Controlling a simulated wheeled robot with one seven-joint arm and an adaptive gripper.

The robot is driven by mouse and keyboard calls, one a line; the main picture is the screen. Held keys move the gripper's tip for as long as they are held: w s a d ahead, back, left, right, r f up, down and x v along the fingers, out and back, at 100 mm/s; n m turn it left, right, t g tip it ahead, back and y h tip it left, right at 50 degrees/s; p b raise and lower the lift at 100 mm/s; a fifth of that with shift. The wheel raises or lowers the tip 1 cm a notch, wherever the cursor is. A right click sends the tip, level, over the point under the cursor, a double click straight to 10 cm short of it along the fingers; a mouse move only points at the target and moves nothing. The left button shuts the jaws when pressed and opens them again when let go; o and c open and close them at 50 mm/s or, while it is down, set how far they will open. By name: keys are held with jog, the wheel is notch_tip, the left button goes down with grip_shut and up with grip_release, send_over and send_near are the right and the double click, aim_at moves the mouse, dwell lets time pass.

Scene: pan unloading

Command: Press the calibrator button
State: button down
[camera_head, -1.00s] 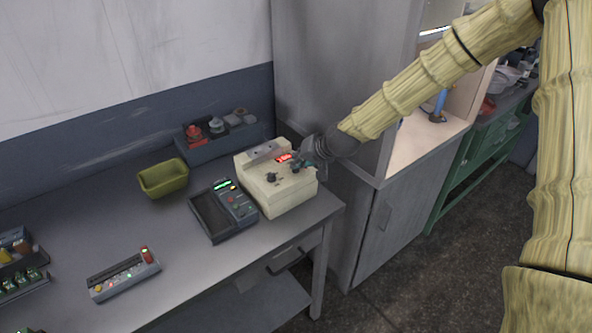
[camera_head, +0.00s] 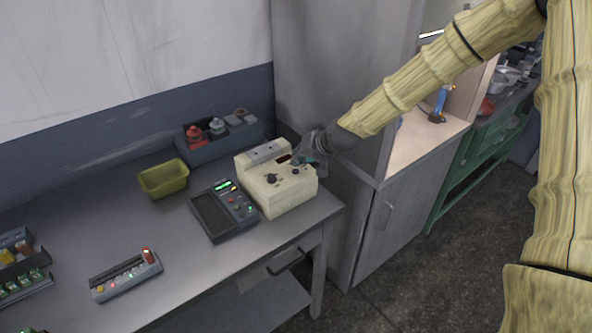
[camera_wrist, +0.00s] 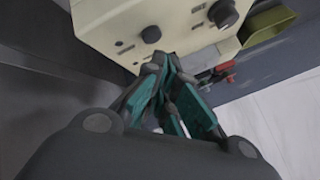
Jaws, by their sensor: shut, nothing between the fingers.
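A cream box-shaped instrument (camera_head: 288,196), which looks like the calibrator, stands at the right end of the grey table. On its top face are a dark knob (camera_head: 271,178), a smaller dark round button or knob (camera_head: 296,171) and a small dark window (camera_head: 284,159). No label is readable. My gripper (camera_head: 299,160) is shut and empty, just behind and above the small round control, apart from it. In the wrist view the shut teal fingers (camera_wrist: 163,62) are beside the round control (camera_wrist: 151,34), with the larger knob (camera_wrist: 223,13) further right.
A dark handheld device (camera_head: 223,211) with a green-lit display lies left of the instrument. A green bin (camera_head: 163,179) and a grey rack (camera_head: 220,140) with bottles stand behind. A button strip (camera_head: 126,277) lies in front. A tall grey cabinet (camera_head: 335,80) stands close by the gripper.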

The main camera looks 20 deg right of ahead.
aim_at(298, 169)
jog(key=shift+r, duration=0.1)
notch_tip(298, 169, up, 6)
jog(key=p, duration=0.3)
jog(key=shift+p, duration=0.3)
dwell(1.8)
